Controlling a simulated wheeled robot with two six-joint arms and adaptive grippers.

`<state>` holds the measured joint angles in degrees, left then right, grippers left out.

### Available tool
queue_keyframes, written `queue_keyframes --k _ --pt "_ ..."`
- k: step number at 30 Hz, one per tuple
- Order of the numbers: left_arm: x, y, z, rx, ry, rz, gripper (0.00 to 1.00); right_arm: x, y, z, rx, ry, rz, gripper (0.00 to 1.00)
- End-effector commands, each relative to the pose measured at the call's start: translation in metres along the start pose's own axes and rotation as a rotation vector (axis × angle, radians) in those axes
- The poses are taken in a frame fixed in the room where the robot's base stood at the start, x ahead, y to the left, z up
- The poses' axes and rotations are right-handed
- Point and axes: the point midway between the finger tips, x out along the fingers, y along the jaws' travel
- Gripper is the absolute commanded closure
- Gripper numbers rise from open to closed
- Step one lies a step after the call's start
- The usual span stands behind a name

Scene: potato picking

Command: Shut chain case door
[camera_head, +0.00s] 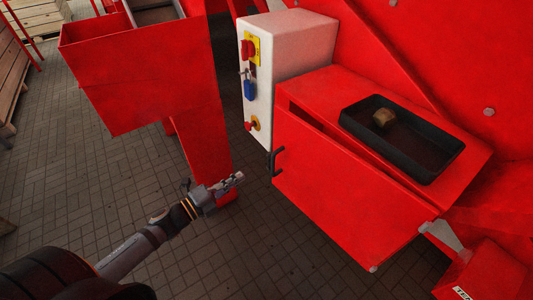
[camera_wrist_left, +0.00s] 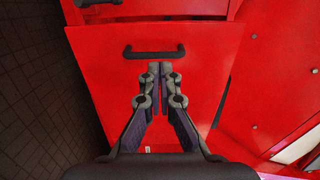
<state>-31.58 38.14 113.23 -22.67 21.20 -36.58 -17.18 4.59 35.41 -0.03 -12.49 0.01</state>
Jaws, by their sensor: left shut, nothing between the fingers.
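The red chain case door (camera_head: 340,205) is a flat panel on the front of the red case (camera_head: 318,82). A dark gap shows along its top edge, so it stands slightly ajar. Its black handle (camera_head: 276,162) is at the door's left edge. My left gripper (camera_head: 238,178) is shut and empty, to the left of the handle and apart from it. In the left wrist view, the shut fingertips (camera_wrist_left: 160,68) point at the door (camera_wrist_left: 200,95), just below the handle (camera_wrist_left: 153,52) in the picture. My right gripper is not in view.
A black tray (camera_head: 447,157) with a potato (camera_head: 383,118) sits on top of the case. A red hopper (camera_head: 135,70) is at upper left. The paved floor (camera_head: 235,260) below is clear.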

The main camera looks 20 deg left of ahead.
Motion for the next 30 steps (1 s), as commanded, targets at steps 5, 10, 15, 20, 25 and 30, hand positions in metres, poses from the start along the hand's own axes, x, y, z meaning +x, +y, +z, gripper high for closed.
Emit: queue_keyframes --k 5,10,15,20,25,30 --pt "0.021 0.002 0.002 0.003 -0.007 -0.008 1.0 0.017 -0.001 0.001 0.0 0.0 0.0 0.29" --pt "0.04 -0.003 0.002 -0.001 -0.006 -0.009 1.0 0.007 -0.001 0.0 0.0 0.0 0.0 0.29" --pt "0.072 -0.006 0.002 -0.006 -0.007 -0.009 1.0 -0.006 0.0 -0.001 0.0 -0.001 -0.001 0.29" --pt "0.104 -0.004 0.002 -0.004 -0.005 -0.007 1.0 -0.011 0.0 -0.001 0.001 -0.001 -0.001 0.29" --pt "0.125 -0.002 0.001 -0.003 -0.003 -0.004 1.0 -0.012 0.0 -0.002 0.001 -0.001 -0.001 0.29" --pt "0.133 -0.001 0.001 -0.001 -0.003 -0.002 1.0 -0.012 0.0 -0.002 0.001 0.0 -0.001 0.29"
